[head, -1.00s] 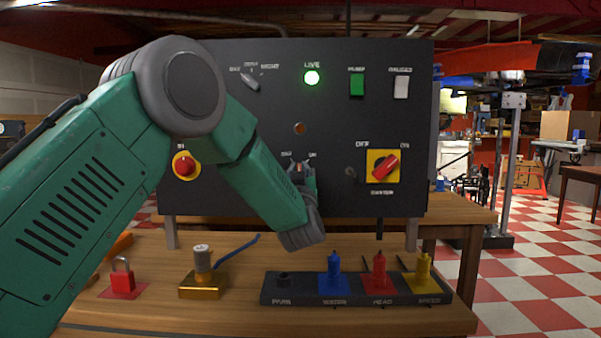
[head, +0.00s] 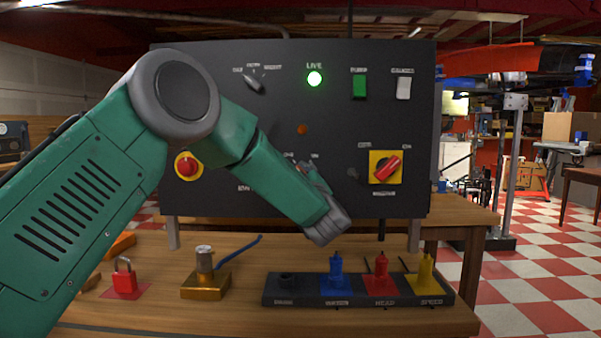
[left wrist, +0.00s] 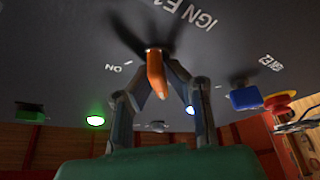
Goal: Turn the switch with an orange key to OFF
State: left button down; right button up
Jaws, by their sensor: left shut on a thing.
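The orange key (left wrist: 156,75) sticks out of the dark control panel (head: 225,120), beside an ON label in the left wrist view. My left gripper (left wrist: 158,72) is shut on the key, one finger on each side. In the head view my left gripper (head: 309,168) is tilted at the panel's lower middle, and the key is hidden there. The OFF label by the key is not readable, so I cannot tell the exact setting. My right gripper is not in view.
A red rotary switch (head: 387,167) on a yellow plate is to the right. A red push button (head: 187,165) is at left. A blue knob (left wrist: 245,96) is near the key. Below, a black rack (head: 310,298) holds coloured pieces; a red padlock (head: 124,280) lies left.

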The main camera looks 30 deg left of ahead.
pick_arm(q)
jog(key=shift+w+d+f, duration=0.1)
jog(key=shift+f, duration=0.3)
jog(key=c, duration=1.6)
grip_release()
jog(key=shift+f, duration=0.1)
jog(key=shift+w, duration=0.25)
jog(key=shift+s+r, duration=0.15)
jog(key=shift+r, duration=0.1)
jog(key=shift+s, duration=0.1)
jog(key=v, duration=1.1)
jog(key=shift+s+d+f, duration=0.2)
jog(key=shift+d+f, duration=0.05)
jog(key=shift+f, duration=0.05)
jog(key=shift+f, duration=0.1)
